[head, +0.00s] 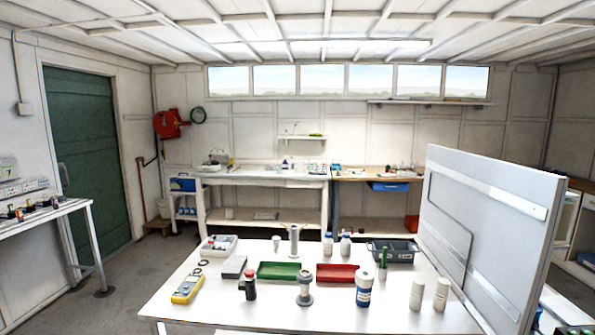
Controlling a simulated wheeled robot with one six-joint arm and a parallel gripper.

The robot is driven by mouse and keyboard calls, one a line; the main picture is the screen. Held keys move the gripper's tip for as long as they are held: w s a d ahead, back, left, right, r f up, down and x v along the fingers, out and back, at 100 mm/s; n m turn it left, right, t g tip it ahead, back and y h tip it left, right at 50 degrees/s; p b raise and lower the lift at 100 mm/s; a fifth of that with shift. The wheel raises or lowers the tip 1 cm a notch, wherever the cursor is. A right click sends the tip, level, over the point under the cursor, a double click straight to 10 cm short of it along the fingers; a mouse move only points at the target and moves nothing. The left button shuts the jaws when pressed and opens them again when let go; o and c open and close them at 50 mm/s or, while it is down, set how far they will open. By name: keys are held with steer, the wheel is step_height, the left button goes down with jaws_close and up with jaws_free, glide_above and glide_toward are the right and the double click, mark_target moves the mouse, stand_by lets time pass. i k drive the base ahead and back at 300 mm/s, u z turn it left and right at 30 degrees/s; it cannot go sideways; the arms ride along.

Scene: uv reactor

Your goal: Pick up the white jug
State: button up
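I cannot pick out a white jug for certain. The nearest matches stand on the white table (330,318) in front of me. One is an upright white container with a blue label (364,294). Two plain white bottles, a left one (417,293) and a right one (441,294), stand side by side to its right. Two white bottles with blue bands or caps (337,246) stand behind the trays. My gripper is not in view.
The table also holds a green tray (278,271), a red tray (338,273), a dark crate (392,251), a yellow meter (187,290) and a dark red-capped bottle (250,286). A tall grey panel (490,230) borders its right side. The floor at left (130,280) is clear.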

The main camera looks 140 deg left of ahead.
mark_target(229, 212)
steer(key=u, duration=5.3)
steer(key=k, duration=0.4)
steer(key=u, duration=0.85)
steer(key=i, duration=3.7)
steer(key=z, duration=0.65)
steer(key=i, duration=2.45)
steer(key=z, duration=0.65)
